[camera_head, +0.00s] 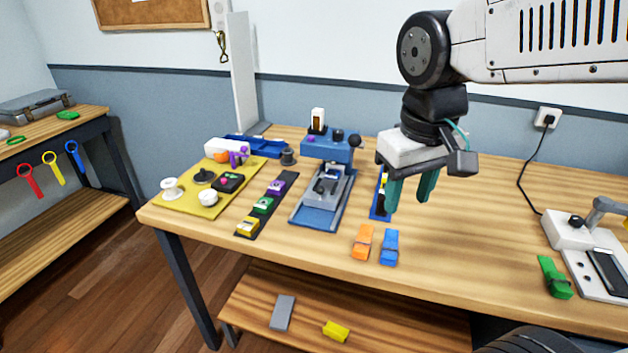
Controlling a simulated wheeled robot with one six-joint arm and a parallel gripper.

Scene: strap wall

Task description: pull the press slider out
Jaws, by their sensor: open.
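The press (330,147) is a blue machine with dark knobs, standing at the back middle of the wooden table. Its slider (325,190) is a grey block with a dark top, sitting on the blue base (312,216) in front of and partly under the press head. My gripper (411,204) is open and empty, pointing down to the right of the press. Its two green fingers are apart and touch nothing that I can make out. How far the slider sits under the head is hard to tell.
A dark strip with coloured clips (264,204) lies left of the press. A yellow mat (185,208) with spools is farther left. A blue tray (378,207) is partly behind my fingers. Orange (363,242) and blue (389,247) clips lie in front. Table to the right is mostly clear.

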